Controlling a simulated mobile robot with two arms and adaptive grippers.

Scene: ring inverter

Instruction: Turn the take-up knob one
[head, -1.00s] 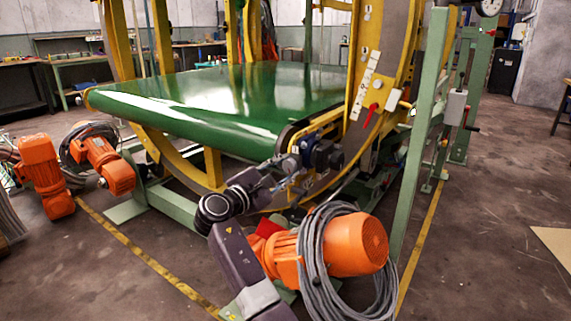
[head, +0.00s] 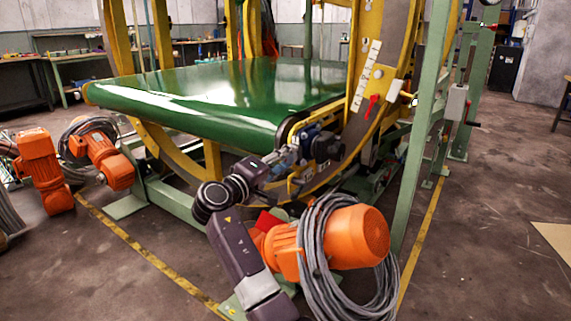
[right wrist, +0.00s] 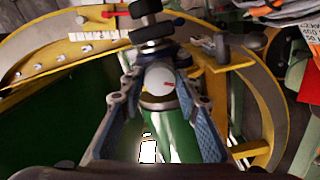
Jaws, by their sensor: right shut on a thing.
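The take-up knob (right wrist: 160,80) shows in the right wrist view as a pale round end with a small red mark. It lies between the two blue-padded fingers of my right gripper (right wrist: 157,72), which is shut on it. In the head view my right gripper (head: 287,158) reaches the near right corner of the green belt bed, beside a blue and black fitting (head: 322,147). The knob is too small and covered to make out there. My left gripper is not in view.
The green belt (head: 220,95) runs inside a yellow ring frame (head: 385,85) with a red lever (head: 371,107). An orange motor with coiled grey cable (head: 357,237) stands close beside my right arm. A green post (head: 425,130) rises to the right. Open floor lies further right.

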